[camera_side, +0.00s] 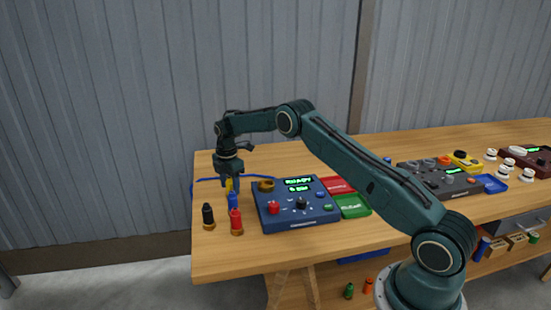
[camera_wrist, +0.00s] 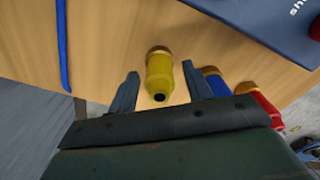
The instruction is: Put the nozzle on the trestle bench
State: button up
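A yellow nozzle (camera_wrist: 160,75) with a brass-coloured base and a dark hole in its end shows in the wrist view. It appears to stand on the wooden trestle bench (camera_wrist: 110,45). My gripper (camera_wrist: 160,70) is open, with one finger on each side of the yellow nozzle and a visible gap on both sides. In the side view my gripper (camera_side: 230,181) points down at the bench's left end, and the yellow nozzle (camera_side: 228,186) is partly hidden there. The bench top (camera_side: 225,255) shows in front.
A blue nozzle (camera_side: 233,202), a red nozzle (camera_side: 236,222) and a black nozzle (camera_side: 208,214) stand close by. A blue control panel (camera_side: 298,205) is just right of them. A blue cord (camera_wrist: 63,45) lies on the bench. The bench's front-left corner is clear.

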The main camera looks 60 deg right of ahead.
notch_tip(320, 180, up, 11)
jog(key=shift+r, duration=0.65)
dwell(0.8)
